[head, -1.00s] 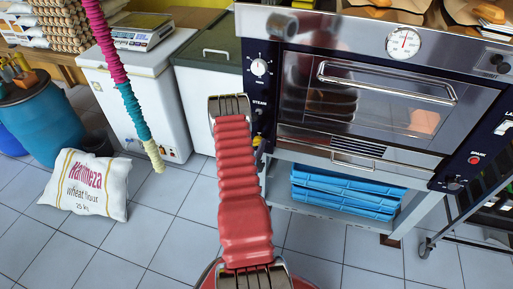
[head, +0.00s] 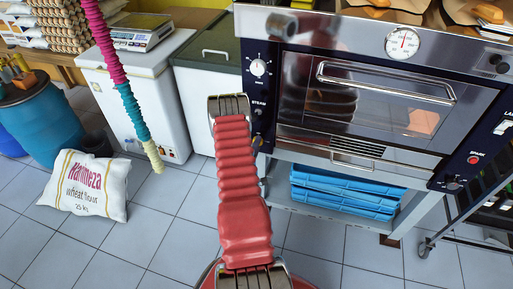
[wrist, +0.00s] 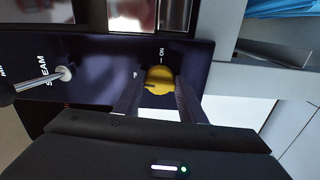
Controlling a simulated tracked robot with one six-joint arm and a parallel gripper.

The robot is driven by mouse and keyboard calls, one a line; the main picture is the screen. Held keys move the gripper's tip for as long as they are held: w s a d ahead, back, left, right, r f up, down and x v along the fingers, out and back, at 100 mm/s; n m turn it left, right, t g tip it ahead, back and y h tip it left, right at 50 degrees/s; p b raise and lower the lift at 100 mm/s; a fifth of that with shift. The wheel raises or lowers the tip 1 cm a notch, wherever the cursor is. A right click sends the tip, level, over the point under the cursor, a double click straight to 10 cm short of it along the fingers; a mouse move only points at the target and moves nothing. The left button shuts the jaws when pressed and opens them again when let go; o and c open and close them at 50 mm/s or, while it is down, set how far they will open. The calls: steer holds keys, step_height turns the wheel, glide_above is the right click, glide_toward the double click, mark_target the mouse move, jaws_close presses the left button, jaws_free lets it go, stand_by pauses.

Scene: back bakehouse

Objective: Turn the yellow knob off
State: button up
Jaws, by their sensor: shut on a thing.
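The yellow knob (wrist: 158,80) sits on the oven's dark front panel (wrist: 100,62) in the wrist view. My gripper (wrist: 157,88) is shut on it, one dark finger on each side. An ON mark shows just above the knob in that view. Another mark to its left is partly covered by a finger. I cannot make out the knob's pointer clearly. In the head view the oven (head: 380,105) stands at the right, and my red arm reaches toward its left panel.
Blue crates (head: 340,190) lie on the shelf under the oven. A white chest freezer (head: 140,90) and a flour sack (head: 85,185) are at the left. The tiled floor between is clear.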

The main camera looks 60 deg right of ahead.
steer(key=shift+w+f+n, duration=0.1)
steer(key=shift+w+n, duration=0.05)
steer(key=shift+n, duration=0.35)
steer(key=o, duration=1)
steer(key=shift+a, duration=0.15)
steer(key=a, duration=0.4)
steer(key=s+a, duration=0.1)
steer(key=a, duration=0.4)
steer(key=s+a, duration=0.1)
steer(key=a, duration=0.3)
steer(key=shift+s+a, duration=0.15)
steer(key=shift+a, duration=0.05)
steer(key=shift+f, duration=0.1)
